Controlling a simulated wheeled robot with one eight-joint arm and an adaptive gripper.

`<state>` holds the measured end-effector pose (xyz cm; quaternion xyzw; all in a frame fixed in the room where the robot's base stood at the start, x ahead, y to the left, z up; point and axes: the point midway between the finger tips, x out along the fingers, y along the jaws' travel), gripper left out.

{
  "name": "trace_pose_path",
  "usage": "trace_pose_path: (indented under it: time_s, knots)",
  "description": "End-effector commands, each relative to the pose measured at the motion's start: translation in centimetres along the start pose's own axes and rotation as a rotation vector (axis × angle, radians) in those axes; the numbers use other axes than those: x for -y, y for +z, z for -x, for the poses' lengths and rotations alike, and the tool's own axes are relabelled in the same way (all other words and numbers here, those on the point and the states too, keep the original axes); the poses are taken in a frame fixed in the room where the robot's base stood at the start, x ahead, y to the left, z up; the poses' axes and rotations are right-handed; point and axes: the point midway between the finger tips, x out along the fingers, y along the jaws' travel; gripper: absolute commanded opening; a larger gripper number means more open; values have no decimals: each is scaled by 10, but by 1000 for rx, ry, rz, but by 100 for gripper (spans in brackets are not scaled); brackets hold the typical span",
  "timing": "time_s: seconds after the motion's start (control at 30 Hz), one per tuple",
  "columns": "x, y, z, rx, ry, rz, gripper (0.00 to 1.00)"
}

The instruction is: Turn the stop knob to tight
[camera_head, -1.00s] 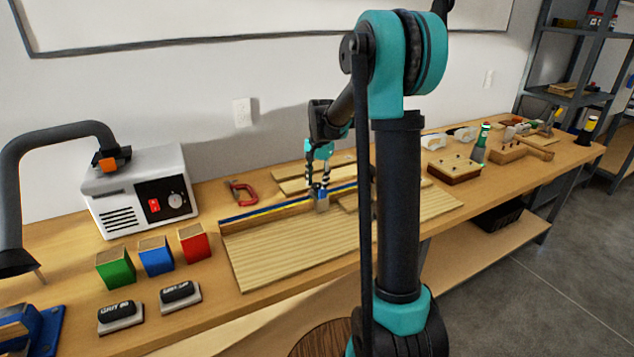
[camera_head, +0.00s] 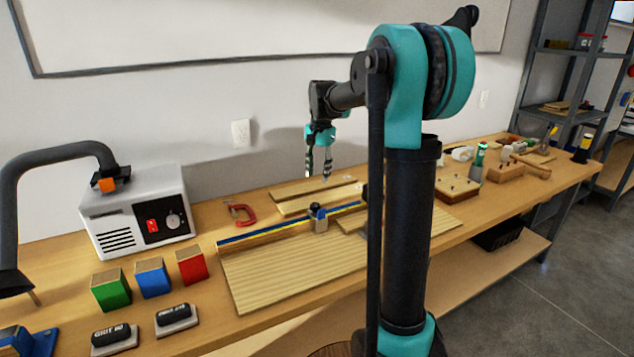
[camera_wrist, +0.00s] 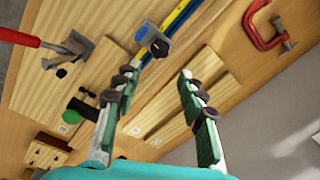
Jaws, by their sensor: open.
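The stop (camera_head: 320,222) is a small grey block on the blue and yellow fence (camera_head: 270,232) along the wooden board. A dark stop knob (camera_head: 316,208) sits on top of it. In the wrist view the stop (camera_wrist: 147,32) and its dark knob (camera_wrist: 160,48) lie beyond the fingertips. My gripper (camera_head: 318,176) hangs above the bench, clear of the knob and over the planks behind the fence. Its two fingers stand apart with nothing between them, as the wrist view also shows (camera_wrist: 156,75). The knob's setting cannot be read.
Loose planks (camera_head: 315,192) lie behind the fence, with a red clamp (camera_head: 240,213) to their left. A white machine with a hose (camera_head: 135,212), coloured blocks (camera_head: 153,278) and grit blocks (camera_head: 173,316) are at left. A peg block (camera_head: 455,190) and tools are at right.

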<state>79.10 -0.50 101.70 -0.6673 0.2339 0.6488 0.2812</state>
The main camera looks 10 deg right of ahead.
Motion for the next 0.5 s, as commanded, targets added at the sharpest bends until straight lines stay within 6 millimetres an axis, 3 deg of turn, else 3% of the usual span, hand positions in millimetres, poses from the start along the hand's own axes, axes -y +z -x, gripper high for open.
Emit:
trace_pose_path:
  time_s: [0.3,0.4,0.5]
  knots:
    - [0,0,4,0,0,0,40]
    - [-1,0,4,0,-2,8,52]
    - [-5,0,7,-4,-19,65,52]
